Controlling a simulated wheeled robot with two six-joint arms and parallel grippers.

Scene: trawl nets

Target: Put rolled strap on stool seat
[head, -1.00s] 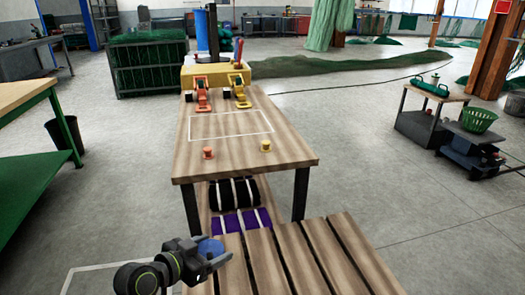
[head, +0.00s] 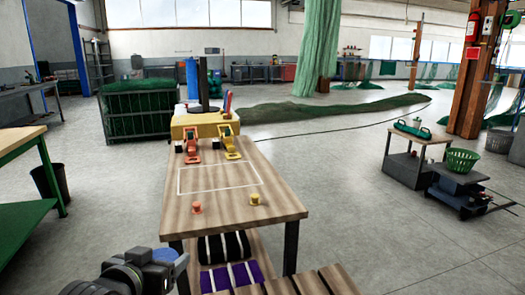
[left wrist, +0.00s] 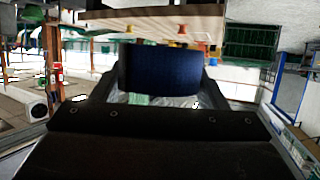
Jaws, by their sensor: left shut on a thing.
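My left gripper (head: 178,268) is at the bottom left of the head view, partly cut off. It is shut on a blue roll, which looks like the rolled strap (head: 164,255). In the left wrist view the dark blue roll (left wrist: 160,68) sits between the two fingers. A slatted wooden top (head: 335,281), which may be the stool seat, is at the bottom edge, mostly cut off. The held roll is to its left. My right gripper is not in view.
A wooden table (head: 270,205) stands ahead with orange (head: 196,208) and yellow (head: 254,199) small pieces. Black (head: 222,247) and purple (head: 232,274) banded bundles lie below its near edge. A green-framed bench (head: 25,205) is at left. Floor at right is clear up to a cart (head: 415,150).

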